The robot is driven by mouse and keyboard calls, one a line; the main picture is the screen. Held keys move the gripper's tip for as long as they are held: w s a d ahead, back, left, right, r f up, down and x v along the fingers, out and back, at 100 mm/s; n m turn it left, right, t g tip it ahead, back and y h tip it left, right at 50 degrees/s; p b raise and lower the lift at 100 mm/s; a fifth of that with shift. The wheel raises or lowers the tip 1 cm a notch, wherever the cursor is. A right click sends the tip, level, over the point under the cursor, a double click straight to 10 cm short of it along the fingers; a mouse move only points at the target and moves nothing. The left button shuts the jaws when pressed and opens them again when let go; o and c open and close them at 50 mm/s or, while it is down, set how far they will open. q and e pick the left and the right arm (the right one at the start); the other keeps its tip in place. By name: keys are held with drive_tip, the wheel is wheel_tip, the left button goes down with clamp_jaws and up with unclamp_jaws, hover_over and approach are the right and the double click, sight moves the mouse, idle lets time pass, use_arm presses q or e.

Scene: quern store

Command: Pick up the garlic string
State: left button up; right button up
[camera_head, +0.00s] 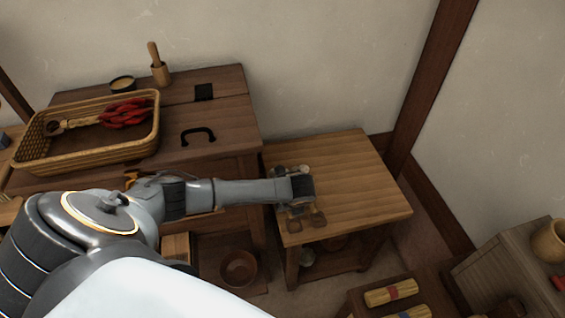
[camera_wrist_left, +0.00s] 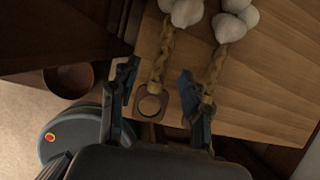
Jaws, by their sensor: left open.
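Two garlic strings lie side by side on the small wooden table, each a tan braid with white bulbs. In the left wrist view, one garlic string (camera_wrist_left: 163,62) ends in a wooden tag with a round hole, between my open fingers. The other garlic string (camera_wrist_left: 215,70) lies to its right, its lower end partly hidden by the right finger. My left gripper (camera_wrist_left: 158,75) is open above the table's edge, with nothing visibly clamped. In the head view, my left gripper (camera_head: 298,188) covers most of the strings. My right gripper is not in view.
The small table (camera_head: 355,190) is bare on its right. A wicker basket (camera_head: 110,152) with red peppers (camera_head: 126,112) stands on the chest at left, near a mortar with pestle (camera_head: 159,72). A bowl (camera_head: 238,268) sits low beside the table. Bundles (camera_head: 390,292) lie at lower right.

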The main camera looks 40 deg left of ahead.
use_arm(q)
drive_tip(key=x, duration=0.4)
drive_tip(key=shift+w+a+f, duration=0.2)
drive_tip(key=shift+w+f, duration=0.05)
drive_tip(key=shift+w, duration=0.15)
clamp_jaws()
